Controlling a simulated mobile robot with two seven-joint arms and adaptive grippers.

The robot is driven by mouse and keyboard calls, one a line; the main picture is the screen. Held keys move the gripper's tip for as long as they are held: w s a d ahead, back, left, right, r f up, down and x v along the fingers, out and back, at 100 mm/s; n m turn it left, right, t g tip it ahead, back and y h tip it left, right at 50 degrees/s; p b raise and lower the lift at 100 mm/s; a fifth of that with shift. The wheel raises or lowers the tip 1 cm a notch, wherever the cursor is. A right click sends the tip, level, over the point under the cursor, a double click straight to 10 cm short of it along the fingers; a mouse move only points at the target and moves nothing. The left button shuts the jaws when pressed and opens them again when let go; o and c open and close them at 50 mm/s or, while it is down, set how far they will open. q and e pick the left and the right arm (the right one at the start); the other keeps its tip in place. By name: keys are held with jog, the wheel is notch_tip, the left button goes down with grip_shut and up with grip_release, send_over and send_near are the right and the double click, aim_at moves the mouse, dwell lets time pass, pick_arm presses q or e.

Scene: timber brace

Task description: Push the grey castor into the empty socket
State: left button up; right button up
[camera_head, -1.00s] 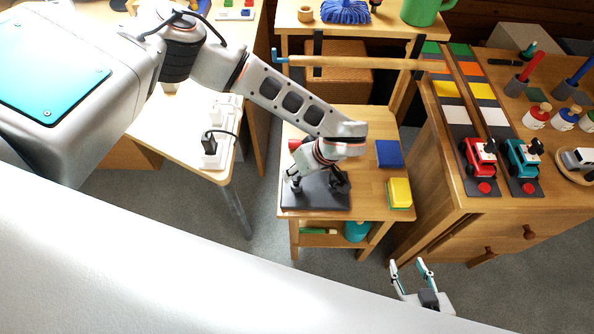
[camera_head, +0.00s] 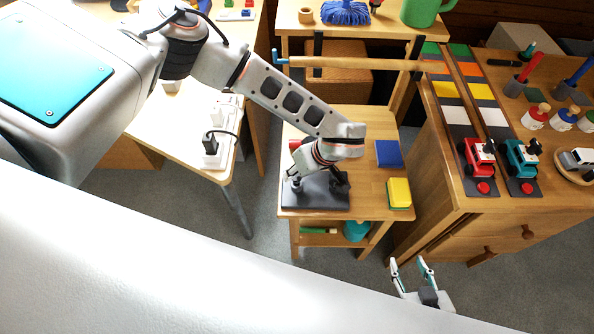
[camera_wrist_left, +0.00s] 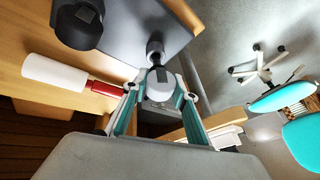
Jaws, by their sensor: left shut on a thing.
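The grey castor (camera_wrist_left: 158,90) is between the teal fingers of my left gripper (camera_wrist_left: 158,97) in the left wrist view, and the gripper is shut on it. A dark upright part (camera_wrist_left: 155,50) shows just beyond the castor; I cannot tell whether the castor is seated in a socket. The dark base plate (camera_head: 318,201) lies on the small wooden table in the head view, under my left gripper. Another dark castor-like part (camera_wrist_left: 78,25) stands on the plate. The empty socket cannot be made out. My right gripper (camera_head: 410,264) is open and empty at the bottom right.
A white cylinder with a red handle (camera_wrist_left: 60,74) lies beside the plate. A blue block (camera_head: 389,153) and a yellow block (camera_head: 399,193) sit at the small table's right side (camera_head: 370,202). A wooden cabinet (camera_head: 450,225) stands close on the right.

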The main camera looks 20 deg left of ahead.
pick_arm(q)
jog(key=shift+f+b, duration=0.5)
jog(key=shift+f, duration=0.5)
jog(key=shift+p, duration=0.3)
dwell(1.3)
jog(key=shift+f, duration=0.45)
jog(key=shift+r, duration=0.15)
jog(key=shift+r+p, duration=0.55)
jog(key=shift+r, duration=0.55)
dwell(1.0)
jog(key=shift+f+b, duration=0.35)
jog(key=shift+f, duration=0.85)
dwell(1.5)
